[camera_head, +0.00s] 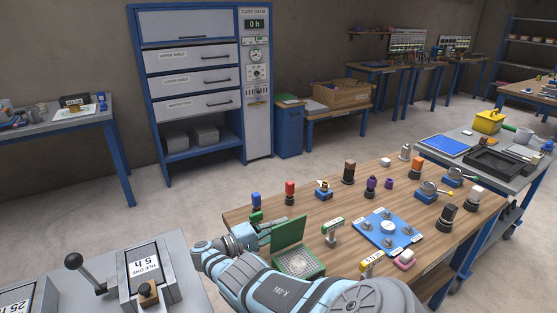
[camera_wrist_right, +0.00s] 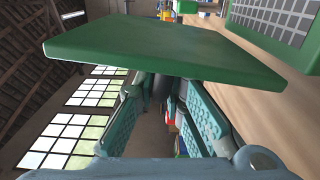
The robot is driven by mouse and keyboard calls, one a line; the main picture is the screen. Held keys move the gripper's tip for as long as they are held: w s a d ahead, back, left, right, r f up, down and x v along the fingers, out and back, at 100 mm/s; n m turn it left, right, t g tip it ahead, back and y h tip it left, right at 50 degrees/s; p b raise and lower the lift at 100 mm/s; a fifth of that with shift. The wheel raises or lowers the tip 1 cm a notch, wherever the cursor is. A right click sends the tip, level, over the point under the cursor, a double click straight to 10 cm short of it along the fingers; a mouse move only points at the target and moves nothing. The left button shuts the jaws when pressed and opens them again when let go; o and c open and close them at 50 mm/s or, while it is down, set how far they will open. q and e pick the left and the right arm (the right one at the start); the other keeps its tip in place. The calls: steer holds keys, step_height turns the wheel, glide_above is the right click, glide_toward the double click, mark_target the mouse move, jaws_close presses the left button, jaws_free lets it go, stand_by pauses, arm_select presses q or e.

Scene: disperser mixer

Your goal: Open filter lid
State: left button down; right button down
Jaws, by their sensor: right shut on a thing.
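The green filter lid (camera_head: 289,232) stands raised and tilted at the rear-left edge of the green filter base (camera_head: 300,263), whose pale grid shows. In the right wrist view the lid (camera_wrist_right: 165,48) spans the upper middle as a broad green slab, with the base's grid (camera_wrist_right: 275,15) at upper right. My right gripper (camera_head: 268,229) reaches in from the lower right and is at the lid's left side. In the wrist view its fingers (camera_wrist_right: 163,85) run up to the lid and are shut on it; the lid's edge partly hides the tips. My left gripper is not in view.
A grey bench with a lever (camera_head: 75,262) stands at left. Open floor lies behind.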

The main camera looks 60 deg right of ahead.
steer(key=shift+w+f+n, duration=0.1)
steer(key=shift+f+n, duration=0.1)
steer(key=shift+n, duration=0.1)
